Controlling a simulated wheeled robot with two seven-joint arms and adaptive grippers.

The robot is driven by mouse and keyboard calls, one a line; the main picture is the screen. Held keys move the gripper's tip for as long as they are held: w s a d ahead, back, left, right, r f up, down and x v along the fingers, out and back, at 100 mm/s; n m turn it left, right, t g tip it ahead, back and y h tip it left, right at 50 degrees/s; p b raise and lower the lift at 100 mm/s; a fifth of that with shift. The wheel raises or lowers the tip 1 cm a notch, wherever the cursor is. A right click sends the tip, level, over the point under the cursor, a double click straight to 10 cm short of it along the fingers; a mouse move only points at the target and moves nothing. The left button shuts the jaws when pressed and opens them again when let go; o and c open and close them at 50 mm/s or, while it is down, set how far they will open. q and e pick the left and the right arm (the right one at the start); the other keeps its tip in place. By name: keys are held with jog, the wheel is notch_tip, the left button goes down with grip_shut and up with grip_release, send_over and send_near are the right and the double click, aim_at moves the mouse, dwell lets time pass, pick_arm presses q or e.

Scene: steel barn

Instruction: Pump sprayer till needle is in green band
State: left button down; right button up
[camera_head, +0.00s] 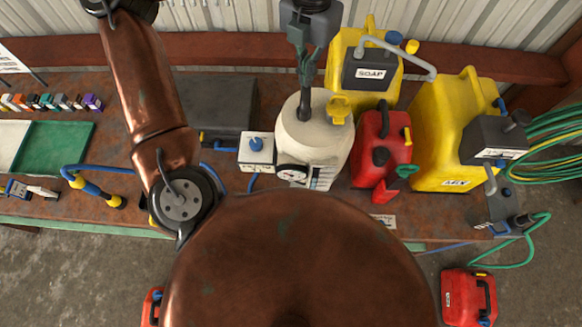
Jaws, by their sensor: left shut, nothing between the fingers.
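The sprayer (318,140) is a cream tank standing upright on the bench in the middle. Its yellow part (339,108) is at the upper right of the tank, and a dark pump part (304,108) rises from the top. A round pressure gauge (292,173) faces me low on the front. It has a white face with some red; the needle's exact position and any green band are too small to tell. My left gripper (306,82) points down over the pump, fingers shut and empty. Whether the fingertips touch the pump is unclear. My right gripper is not in view.
A white box with a blue knob (256,148) stands left of the sprayer. A red can (380,150), a yellow soap jug (352,95) and another yellow jug (452,125) crowd its right. A green-and-white tray (55,146) lies left. My large copper part hides the bench's front middle.

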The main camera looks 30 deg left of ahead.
pick_arm(q)
jog(key=shift+r+p, duration=1.65)
jog(key=shift+r, duration=1)
jog(key=shift+f, duration=0.2)
jog(key=shift+f+b, duration=3.2)
jog(key=shift+f, duration=0.85)
jog(key=shift+r+p, duration=3.05)
jog(key=shift+r, duration=1.15)
jog(key=shift+f, duration=0.1)
